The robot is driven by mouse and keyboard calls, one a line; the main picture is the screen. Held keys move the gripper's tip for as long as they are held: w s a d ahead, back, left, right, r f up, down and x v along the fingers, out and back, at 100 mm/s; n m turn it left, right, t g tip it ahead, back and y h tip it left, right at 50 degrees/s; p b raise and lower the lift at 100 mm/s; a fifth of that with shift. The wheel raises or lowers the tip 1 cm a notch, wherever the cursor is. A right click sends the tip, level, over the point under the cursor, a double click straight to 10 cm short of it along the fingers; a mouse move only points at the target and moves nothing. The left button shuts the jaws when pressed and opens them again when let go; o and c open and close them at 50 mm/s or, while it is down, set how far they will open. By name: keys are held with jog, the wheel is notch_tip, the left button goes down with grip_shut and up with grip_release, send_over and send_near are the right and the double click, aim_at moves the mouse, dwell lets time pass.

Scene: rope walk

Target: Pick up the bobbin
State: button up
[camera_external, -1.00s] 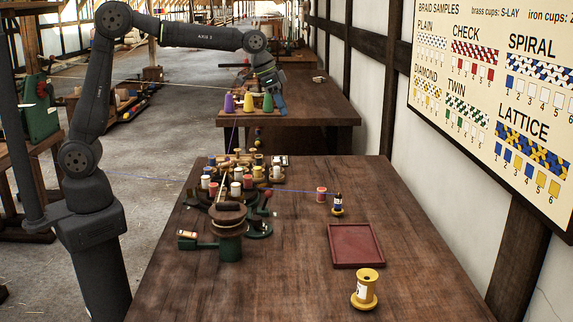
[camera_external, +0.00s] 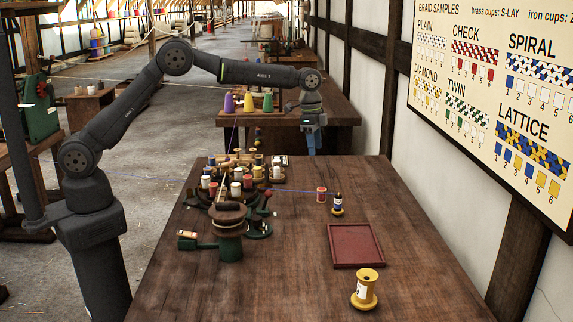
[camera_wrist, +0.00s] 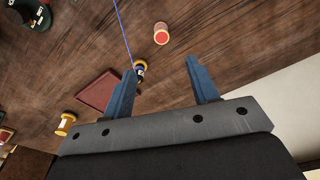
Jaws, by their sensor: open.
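A small bobbin wound with blue (camera_external: 338,204) stands upright on the dark wooden table, right of the braiding machine. A larger yellow bobbin with a pale label (camera_external: 364,290) stands upright near the front right; it also shows at the left of the wrist view (camera_wrist: 66,124). My gripper (camera_external: 311,151) is over the far end of the table, fingers pointing down, behind and apart from both bobbins. In the wrist view, my gripper (camera_wrist: 160,68) is open with nothing held, and the blue bobbin (camera_wrist: 140,69) appears beside the left fingertip.
A red spool (camera_external: 321,194) stands just left of the blue bobbin. A blue thread (camera_wrist: 123,28) runs to the blue bobbin. An empty dark red tray (camera_external: 356,246) lies between the bobbins. The braiding machine (camera_external: 230,246) fills the table's left side.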

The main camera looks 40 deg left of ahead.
aim_at(321, 189)
jog(key=f, duration=0.4)
jog(key=d+f, duration=0.1)
jog(key=f, duration=0.6)
jog(key=shift+w+d+f, duration=0.2)
jog(key=shift+w+f, duration=0.1)
jog(key=shift+f, duration=0.05)
jog(key=shift+w+d+f, duration=0.1)
jog(key=shift+d+f, duration=0.1)
jog(key=shift+f, duration=0.7)
jog(key=shift+w+d+f, duration=0.1)
jog(key=shift+d+f, duration=0.1)
jog(key=shift+f, duration=0.65)
jog(key=shift+w+d+f, duration=0.1)
jog(key=shift+d+f, duration=0.1)
jog(key=shift+f, duration=0.7)
jog(key=c, duration=1)
